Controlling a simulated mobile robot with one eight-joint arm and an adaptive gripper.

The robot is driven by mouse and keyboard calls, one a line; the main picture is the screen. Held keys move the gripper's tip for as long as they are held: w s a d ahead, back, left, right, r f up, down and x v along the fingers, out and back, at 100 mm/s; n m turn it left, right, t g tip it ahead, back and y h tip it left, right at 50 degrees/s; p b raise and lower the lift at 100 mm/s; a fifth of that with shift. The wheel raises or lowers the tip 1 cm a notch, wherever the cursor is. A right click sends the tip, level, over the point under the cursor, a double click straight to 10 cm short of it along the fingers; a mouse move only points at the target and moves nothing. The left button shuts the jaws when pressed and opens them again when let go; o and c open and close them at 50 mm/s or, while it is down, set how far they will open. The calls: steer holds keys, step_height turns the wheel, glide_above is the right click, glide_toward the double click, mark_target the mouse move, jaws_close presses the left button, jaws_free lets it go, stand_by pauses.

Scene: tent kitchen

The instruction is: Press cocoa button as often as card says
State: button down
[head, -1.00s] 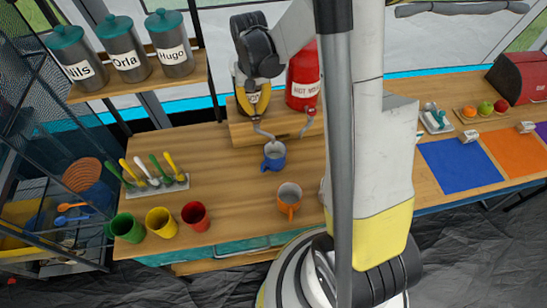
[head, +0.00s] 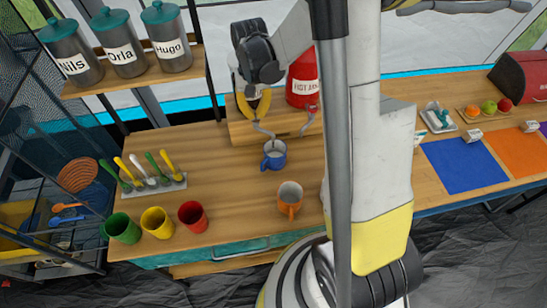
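My gripper (head: 256,112) reaches down in front of a dispenser at the back of the counter. Its yellow fingers and dark wrist hide most of that dispenser, its label and any button on it. I cannot tell whether the fingertips touch anything or are closed. A spout comes down below the gripper, over a blue mug (head: 274,155) standing upright on the counter. A red dispenser (head: 302,80) with a "HOT ..." label stands to the right, with its own spout. No card with a readable count shows.
An orange mug (head: 290,199) stands nearer the front. Green (head: 123,228), yellow (head: 158,222) and red (head: 192,215) cups and a spoon rack (head: 158,190) are at left. Labelled canisters (head: 121,45) stand on a shelf. Blue (head: 463,165) and orange (head: 515,152) mats lie right.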

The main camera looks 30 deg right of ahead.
steer(key=shift+f+b, duration=0.4)
steer(key=shift+f, duration=0.15)
steer(key=shift+r, duration=0.15)
steer(key=shift+r+p, duration=1.7)
steer(key=shift+r, duration=0.65)
steer(key=shift+f, duration=0.15)
